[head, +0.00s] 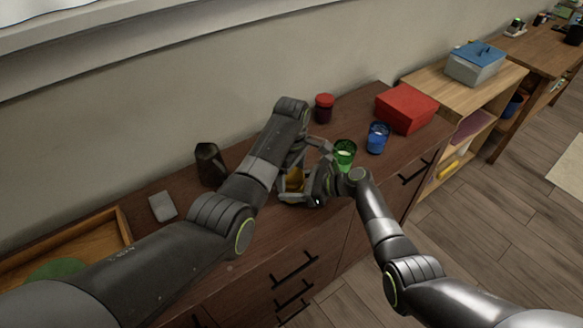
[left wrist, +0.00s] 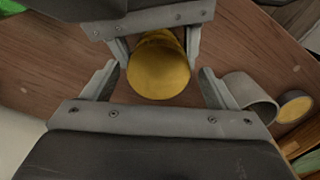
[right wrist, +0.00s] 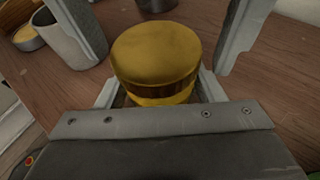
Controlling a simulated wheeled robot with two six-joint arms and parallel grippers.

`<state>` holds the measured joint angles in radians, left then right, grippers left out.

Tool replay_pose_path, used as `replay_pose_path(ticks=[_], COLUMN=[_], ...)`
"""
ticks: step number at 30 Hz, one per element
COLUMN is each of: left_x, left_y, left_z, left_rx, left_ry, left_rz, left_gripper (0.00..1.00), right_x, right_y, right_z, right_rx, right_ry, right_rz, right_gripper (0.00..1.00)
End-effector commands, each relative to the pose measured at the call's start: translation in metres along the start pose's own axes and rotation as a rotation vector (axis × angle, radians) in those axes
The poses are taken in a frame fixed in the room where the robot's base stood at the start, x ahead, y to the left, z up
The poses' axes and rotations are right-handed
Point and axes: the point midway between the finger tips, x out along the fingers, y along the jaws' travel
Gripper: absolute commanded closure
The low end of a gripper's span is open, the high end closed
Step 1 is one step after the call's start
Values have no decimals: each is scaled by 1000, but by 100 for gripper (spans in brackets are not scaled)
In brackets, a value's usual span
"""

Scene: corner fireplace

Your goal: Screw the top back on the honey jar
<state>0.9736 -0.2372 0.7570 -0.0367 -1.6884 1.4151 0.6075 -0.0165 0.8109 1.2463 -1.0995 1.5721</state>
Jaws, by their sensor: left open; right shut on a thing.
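The honey jar (head: 294,181) stands on the dresser between my grippers, mostly hidden in the head view. Its yellow top (left wrist: 158,72) sits on the jar; I cannot tell how tightly. The right wrist view shows the top (right wrist: 156,52) with an amber band of jar (right wrist: 160,90) beneath. My right gripper (right wrist: 157,94) is shut on the jar below the top. My left gripper (left wrist: 160,85) is open, its fingers on either side of the top with gaps showing.
A green glass (head: 345,155), a blue glass (head: 378,138), a red-lidded jar (head: 324,108) and a red box (head: 406,109) stand right of and behind the grippers. A dark object (head: 209,165), a grey block (head: 162,206) and a wooden tray (head: 125,225) are left.

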Motion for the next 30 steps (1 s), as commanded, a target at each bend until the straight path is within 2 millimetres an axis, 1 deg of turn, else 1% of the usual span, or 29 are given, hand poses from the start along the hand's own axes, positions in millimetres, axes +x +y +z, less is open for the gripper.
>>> replay_pose_path(ticks=[3, 4, 14, 17, 20, 23, 30], left_x=[0, 0, 0, 0, 0, 0, 0], left_y=[0, 0, 0, 0, -1, -1, 0], left_z=[0, 0, 0, 0, 0, 0, 0], left_rx=[0, 0, 0, 10, 74, 208, 602], left_ry=[0, 0, -1, -1, -1, -2, -3], left_rz=[0, 0, -2, -3, -4, -4, -6], left_gripper=[20, 21, 65, 66, 66, 66, 66], right_x=[0, 0, 0, 0, 0, -1, -1], right_y=[0, 0, -1, -1, -1, -1, -2], right_z=[0, 0, 0, 0, 0, 0, 0], right_rx=[0, 0, 0, 0, 1, 1, 1], right_ry=[0, 0, 0, 1, 1, 1, 2], right_rz=[-1, -1, -2, -3, -3, -4, -5], right_gripper=[100, 100, 100, 100, 100, 100, 100])
